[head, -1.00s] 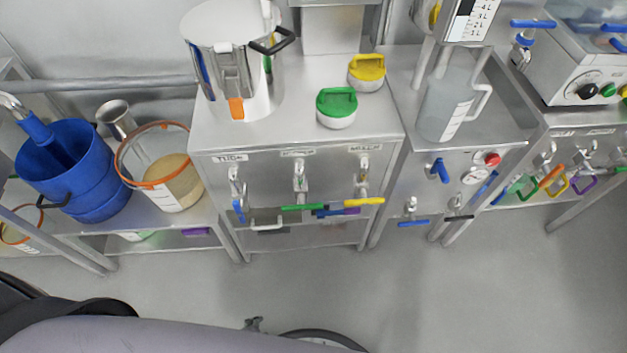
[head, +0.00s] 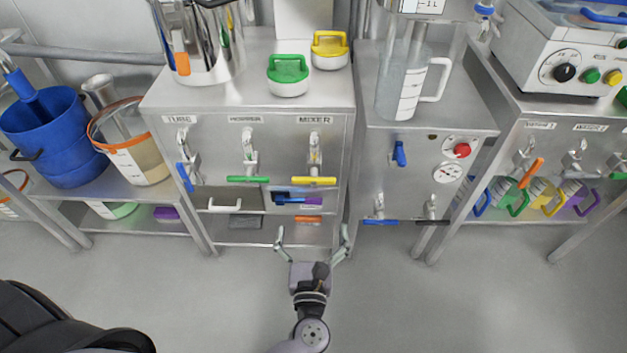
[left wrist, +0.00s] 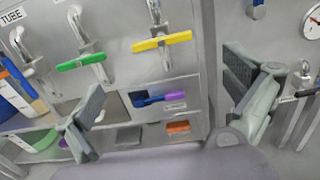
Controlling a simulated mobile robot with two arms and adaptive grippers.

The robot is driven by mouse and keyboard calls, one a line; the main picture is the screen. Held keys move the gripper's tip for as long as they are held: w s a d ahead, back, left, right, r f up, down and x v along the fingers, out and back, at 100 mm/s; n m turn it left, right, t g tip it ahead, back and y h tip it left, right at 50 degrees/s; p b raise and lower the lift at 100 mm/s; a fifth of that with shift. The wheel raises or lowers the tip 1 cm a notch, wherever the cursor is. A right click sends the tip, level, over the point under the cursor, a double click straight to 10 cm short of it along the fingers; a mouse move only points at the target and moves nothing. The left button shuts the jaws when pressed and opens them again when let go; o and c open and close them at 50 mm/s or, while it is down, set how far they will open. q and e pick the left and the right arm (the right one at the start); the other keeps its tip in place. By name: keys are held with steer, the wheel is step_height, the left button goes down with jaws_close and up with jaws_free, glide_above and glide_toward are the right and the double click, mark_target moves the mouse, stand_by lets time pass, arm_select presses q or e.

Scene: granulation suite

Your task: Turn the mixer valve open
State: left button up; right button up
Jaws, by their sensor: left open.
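The mixer valve is on the right of the steel cabinet front, under the MIXER label (head: 315,121). Its yellow handle (head: 313,181) lies horizontal below a metal spout; the left wrist view shows the yellow handle (left wrist: 160,41) too, upper middle. My left gripper (head: 312,238) is open and empty, below and in front of the yellow handle, apart from it. In the left wrist view the two fingers (left wrist: 165,105) are spread wide with nothing between them. My right gripper is not in view.
Beside it are a green-handled valve (head: 248,179) and a blue-handled TUBE valve (head: 185,176). A cabinet with a jug (head: 405,85) stands to the right. The floor in front is clear.

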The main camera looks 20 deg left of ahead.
mark_target(314, 182)
arm_select(q)
steer(key=x, duration=1.3)
steer(key=shift+w+f+b, duration=0.15)
steer(key=shift+w+b, duration=0.1)
steer(key=shift+b, duration=0.05)
steer(key=shift+w+a, duration=0.25)
steer(key=shift+w, duration=0.4)
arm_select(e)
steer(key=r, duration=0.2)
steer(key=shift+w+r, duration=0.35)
arm_select(q)
steer(key=shift+c, duration=0.2)
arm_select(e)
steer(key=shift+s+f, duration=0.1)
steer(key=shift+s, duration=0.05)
arm_select(q)
steer(key=shift+c, duration=0.8)
steer(key=c, duration=0.7)
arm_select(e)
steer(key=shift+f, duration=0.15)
